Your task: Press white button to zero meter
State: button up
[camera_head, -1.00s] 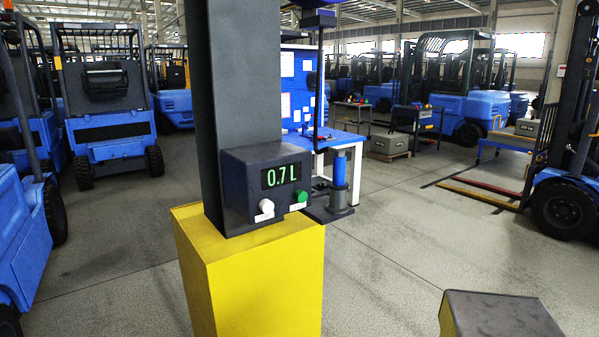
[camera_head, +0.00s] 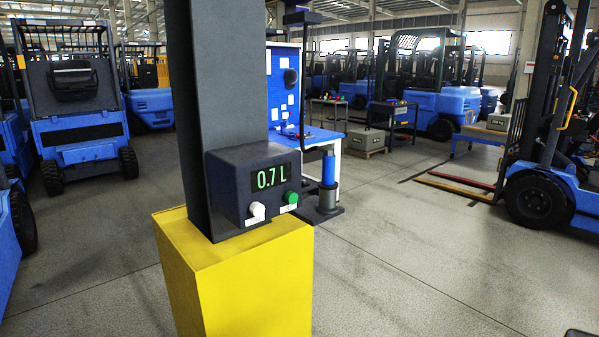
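The meter is a dark grey box (camera_head: 230,190) on the front of a dark column, above a yellow base. Its display (camera_head: 272,177) reads "0.7 L" in green digits. A white button (camera_head: 257,211) sticks out at the lower left of the box front, with a small white label under it. A green button (camera_head: 291,197) sits to its right, also over a label. Both buttons are in plain sight and nothing touches them. My gripper is not recognisable in the head view.
The yellow base (camera_head: 235,280) and tall dark column (camera_head: 215,80) stand close in front. A blue cylinder (camera_head: 328,170) on a dark stand is just behind the meter, near a blue-and-white workbench (camera_head: 325,138). Forklifts surround the area. The floor at right (camera_head: 420,255) is clear.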

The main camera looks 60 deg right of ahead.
aim_at(256, 208)
jog(key=u, duration=0.15)
jog(key=k, duration=0.2)
jog(key=z, duration=1.75)
jog(key=k, duration=0.65)
jog(key=u, duration=0.1)
jog(key=i, duration=0.5)
jog(key=z, duration=0.15)
